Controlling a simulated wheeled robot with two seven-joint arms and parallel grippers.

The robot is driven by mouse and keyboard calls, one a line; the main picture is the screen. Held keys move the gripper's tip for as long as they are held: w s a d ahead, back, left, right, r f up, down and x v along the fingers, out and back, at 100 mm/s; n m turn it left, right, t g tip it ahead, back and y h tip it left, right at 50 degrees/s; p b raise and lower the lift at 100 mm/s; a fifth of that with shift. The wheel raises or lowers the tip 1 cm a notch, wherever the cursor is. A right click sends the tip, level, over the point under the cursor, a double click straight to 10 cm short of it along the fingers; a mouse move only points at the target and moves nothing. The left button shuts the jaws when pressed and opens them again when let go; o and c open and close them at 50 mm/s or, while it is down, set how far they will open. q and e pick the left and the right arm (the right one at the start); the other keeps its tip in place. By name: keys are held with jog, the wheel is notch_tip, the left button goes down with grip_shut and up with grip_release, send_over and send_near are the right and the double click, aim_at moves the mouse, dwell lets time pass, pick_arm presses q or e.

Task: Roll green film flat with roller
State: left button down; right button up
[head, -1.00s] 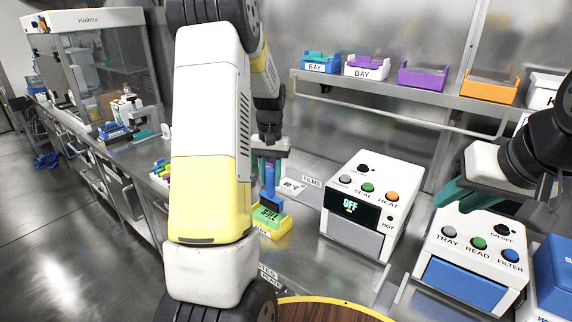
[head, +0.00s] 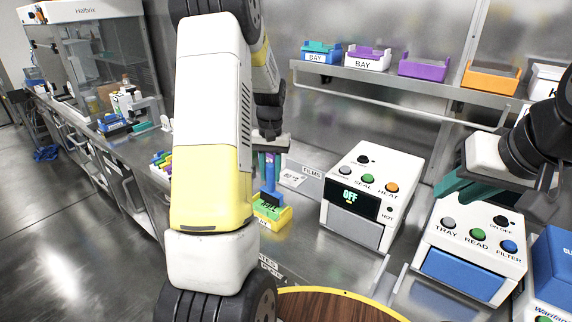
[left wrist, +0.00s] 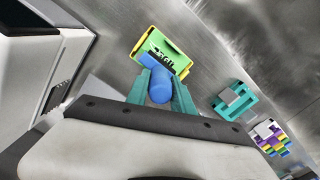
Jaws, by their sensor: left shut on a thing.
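My left gripper (head: 269,156) is shut on the upright blue roller (head: 269,187). In the left wrist view, the roller's rounded blue handle end (left wrist: 160,90) sits between the teal fingers. The roller's lower end is at the green film (head: 274,210), which lies on a small yellow block (head: 268,222) on the bench. The film (left wrist: 172,44) also shows beyond the handle in the wrist view. I cannot tell whether the roller presses on it. My right gripper (head: 490,190) is open, with teal fingers apart above the reader box, and seems empty.
A white heat-seal box (head: 365,178) reading OFF stands right of the block. A reader box (head: 470,250) with a blue tray is further right. A films card (head: 293,179) lies behind the block. A shelf with coloured bins (head: 423,70) is above. A round wooden top (head: 340,308) is in front.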

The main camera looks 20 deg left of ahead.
pick_arm(q)
jog(key=shift+f, duration=0.4)
dwell(0.7)
jog(key=shift+w, duration=0.1)
jog(key=shift+w+d, duration=0.1)
jog(key=shift+w, duration=0.05)
jog(key=shift+w+d, duration=0.2)
jog(key=shift+w, duration=0.3)
dwell(0.5)
jog(key=shift+s, duration=0.1)
jog(key=shift+s+a+r, duration=0.1)
jog(key=shift+s+a, duration=0.15)
jog(key=shift+s, duration=0.25)
dwell(0.4)
